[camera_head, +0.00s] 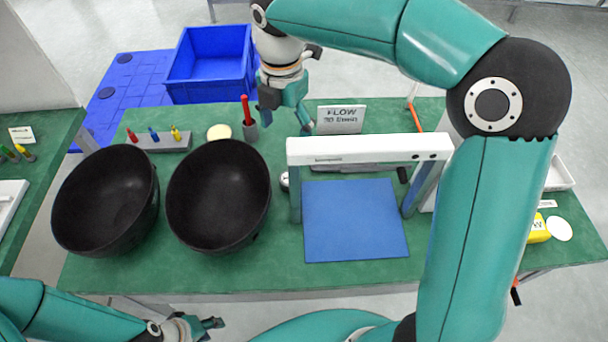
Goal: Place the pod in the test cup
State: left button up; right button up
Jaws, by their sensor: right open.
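I cannot tell for sure which thing is the pod or which is the test cup. A small grey cup (250,132) with a red stick (246,108) upright in it stands at the table's back. A small silvery round thing (284,180) sits beside the white frame's left leg, partly hidden. Two large black bowls, a left one (105,200) and a right one (218,195), stand on the table's left half. My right gripper (286,122) is open, pointing down near the back edge, right of the grey cup. My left gripper (208,323) is low in front of the table; its jaws are unclear.
A white frame (368,150) stands over a blue mat (355,220). A flow sign (340,118) stands behind it. A rack (160,143) with coloured pegs and a pale disc (219,132) are at back left. A blue crate (210,60) is beyond the table.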

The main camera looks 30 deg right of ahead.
jog(key=n, duration=0.2)
jog(key=b, duration=0.1)
send_near(284, 185)
jog(key=f, duration=0.3)
jog(key=d+f, duration=0.1)
jog(key=f, duration=0.2)
jog(key=w+f, duration=0.1)
jog(key=f, duration=0.2)
jog(key=shift+d, duration=0.4)
jog(key=c, duration=1.2)
